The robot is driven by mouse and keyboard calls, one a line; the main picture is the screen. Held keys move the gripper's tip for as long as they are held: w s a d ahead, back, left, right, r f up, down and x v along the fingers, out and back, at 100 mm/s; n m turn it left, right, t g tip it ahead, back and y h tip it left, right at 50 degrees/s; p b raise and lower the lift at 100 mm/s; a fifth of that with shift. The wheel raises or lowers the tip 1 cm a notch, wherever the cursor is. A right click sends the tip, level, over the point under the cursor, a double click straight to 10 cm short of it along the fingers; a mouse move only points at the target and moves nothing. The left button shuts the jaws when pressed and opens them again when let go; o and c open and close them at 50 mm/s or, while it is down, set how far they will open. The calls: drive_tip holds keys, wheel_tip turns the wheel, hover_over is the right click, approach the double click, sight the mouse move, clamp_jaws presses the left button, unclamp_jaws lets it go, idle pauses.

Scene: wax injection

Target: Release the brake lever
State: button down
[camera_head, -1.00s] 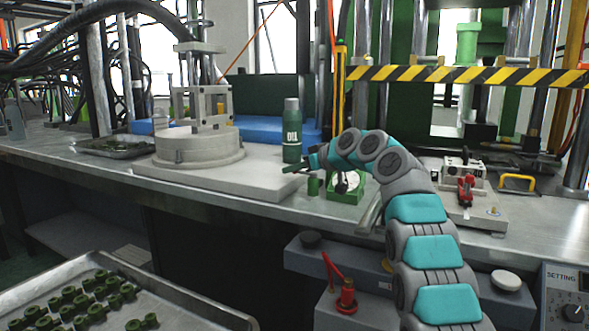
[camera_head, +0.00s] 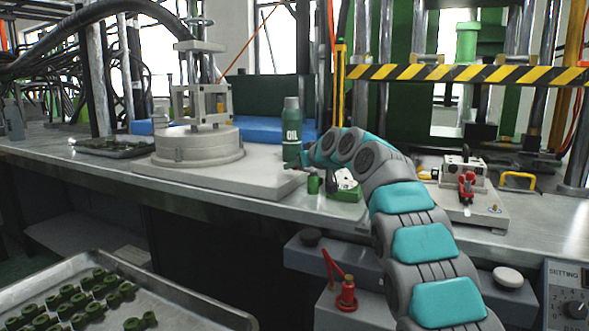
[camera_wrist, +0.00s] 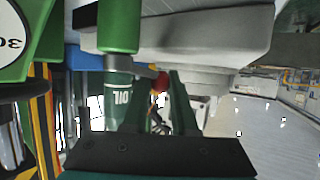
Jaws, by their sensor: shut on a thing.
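In the wrist view, a round red knob (camera_wrist: 160,82) shows at the tips of my gripper (camera_wrist: 165,88), between its two dark green fingers. The jaws are closed on it. I take it as the brake lever's knob; its shaft is mostly hidden by the fingers. In the head view my gripper (camera_head: 292,167) points left, just in front of the green OIL bottle (camera_head: 291,135) and at the right edge of the pale base plate (camera_head: 225,178). The knob cannot be made out there.
A short green cylinder (camera_head: 314,185) and a green dial box (camera_head: 348,193) stand close under my wrist. A round pale fixture (camera_head: 198,146) stands left of the bottle. A red-handled clamp (camera_head: 467,187) is at right. A tray of green parts (camera_head: 190,300) is at lower left.

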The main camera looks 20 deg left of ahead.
drive_tip(key=shift+w+m+t, duration=0.15)
drive_tip(key=shift+m+t, duration=0.15)
drive_tip(key=shift+t, duration=0.1)
drive_tip(key=c, duration=0.7)
unclamp_jaws()
drive_tip(key=shift+h, duration=0.3)
drive_tip(key=b+v, duration=0.2)
drive_tip(key=v, duration=0.5)
drive_tip(key=shift+d+r+b, duration=0.15)
drive_tip(key=shift+d+b, duration=0.15)
drive_tip(key=shift+b, duration=0.1)
drive_tip(key=shift+s, duration=0.3)
